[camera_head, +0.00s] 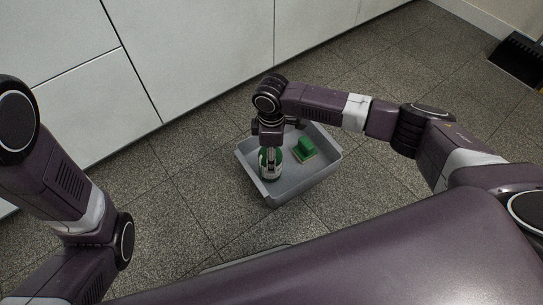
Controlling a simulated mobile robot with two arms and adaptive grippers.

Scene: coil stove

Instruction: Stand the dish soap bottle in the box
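The dish soap bottle (264,172) is green with a pale label. It looks upright inside the grey box (290,191), toward the box's left side. My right gripper (270,153) points down at the bottle from above, with finger parts overlapping its upper part. The bottle's top is hidden by the gripper. I cannot tell whether the fingers are closed on it, or whether its base touches the box floor. My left arm shows at the left edge, but its gripper is outside the view.
A green sponge-like block (305,149) lies in the box to the right of the bottle. White cabinet fronts (195,50) stand behind the box. A black dustpan (518,60) is at the far right. The tiled floor around the box is mostly clear.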

